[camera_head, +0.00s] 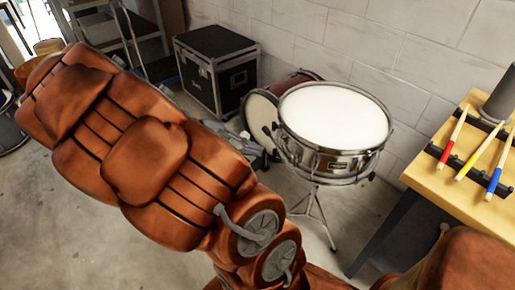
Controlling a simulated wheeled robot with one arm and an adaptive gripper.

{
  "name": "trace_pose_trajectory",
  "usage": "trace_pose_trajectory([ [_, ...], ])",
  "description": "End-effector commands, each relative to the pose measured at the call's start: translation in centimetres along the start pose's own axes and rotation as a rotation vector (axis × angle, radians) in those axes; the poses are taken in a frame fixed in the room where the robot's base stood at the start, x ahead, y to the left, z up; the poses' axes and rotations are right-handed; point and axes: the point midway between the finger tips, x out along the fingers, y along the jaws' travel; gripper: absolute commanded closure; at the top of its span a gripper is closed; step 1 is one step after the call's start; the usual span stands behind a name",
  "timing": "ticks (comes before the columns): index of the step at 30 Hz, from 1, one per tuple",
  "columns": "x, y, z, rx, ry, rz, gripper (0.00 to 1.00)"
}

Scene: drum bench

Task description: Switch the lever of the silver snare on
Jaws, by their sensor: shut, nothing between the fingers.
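The silver snare (329,164) stands on a tripod stand right of centre, its white head (335,115) facing up and slightly tilted. Small dark fittings (276,130) show on its left side; I cannot make out which is the lever or how it is set. My gripper (252,146) seems to be the grey and dark shape just left of the snare, mostly hidden behind my large brown arm. It is shut with nothing in it. I cannot tell whether it touches the snare.
A dark red drum (262,112) stands close behind the snare. A black flight case (216,72) stands against the pale block wall. A wooden bench (462,182) at right holds coloured drumsticks (472,151) on a rack. Bare floor (120,250) lies at lower left.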

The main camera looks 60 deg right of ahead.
Motion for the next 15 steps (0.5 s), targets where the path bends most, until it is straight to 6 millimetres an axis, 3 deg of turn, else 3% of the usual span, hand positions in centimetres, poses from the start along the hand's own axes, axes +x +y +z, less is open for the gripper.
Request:
trace_pose_trajectory([
  [1, 0.6, -0.4, -1.8, -0.001, -0.037, 0.043, 1.00],
  [9, 0.8, 0.6, -8.1, -0.013, -0.206, 0.284, 1.00],
  [15, 0.6, -0.1, -13.7, -0.042, -0.302, 0.462, 1.00],
])
